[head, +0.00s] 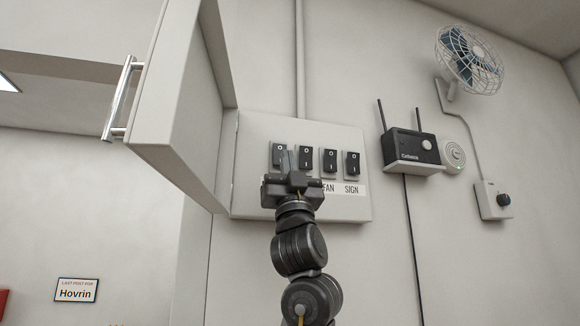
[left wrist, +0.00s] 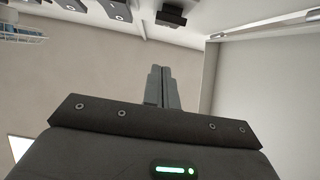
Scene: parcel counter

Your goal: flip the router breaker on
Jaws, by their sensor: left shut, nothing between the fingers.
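The breaker panel (head: 254,135) on the wall has a row of several black rocker switches marked O and I. The two right-hand ones, the fan switch (head: 330,161) and the sign switch (head: 352,163), have readable labels. The labels under the two left-hand switches (head: 306,158) are hidden by my gripper, so I cannot tell which is the router breaker. My left gripper (head: 291,160) is shut and empty, its tips in front of the leftmost switches; contact is unclear. In the left wrist view its fingers (left wrist: 162,86) point up toward a switch (left wrist: 171,16).
The panel door (head: 168,95) with a metal handle (head: 121,97) stands open on the left. A router (head: 412,146) with two antennas, a fan (head: 470,60) and a knob box (head: 493,200) are on the wall at right. A "Hovrin" sign (head: 76,290) hangs at lower left.

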